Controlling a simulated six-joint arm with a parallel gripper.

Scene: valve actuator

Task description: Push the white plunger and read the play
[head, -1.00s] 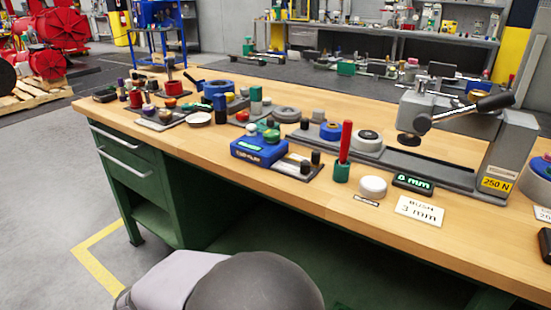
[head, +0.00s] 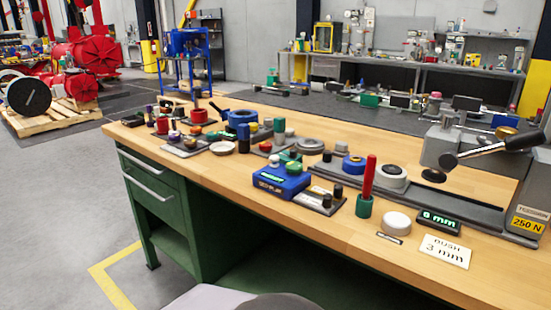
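A low round white piece (head: 397,222), which looks like the white plunger, sits on the front part of the wooden bench. A small black display (head: 438,220) right behind and beside it shows green figures that look like 0 mm. A white card (head: 446,251) in front of the display reads what looks like "PUSH 3 mm". A small label lies at the front foot of the white piece. My gripper is not in view. Only a rounded grey part of my own body shows at the bottom edge, well apart from the bench top.
Left of the white piece stands a green holder (head: 364,206) with an upright red handle. A grey lever press (head: 470,145) marked 250 N stands behind and right. A blue box (head: 281,182) and several small parts crowd the bench leftward. Bare wood runs along the front edge.

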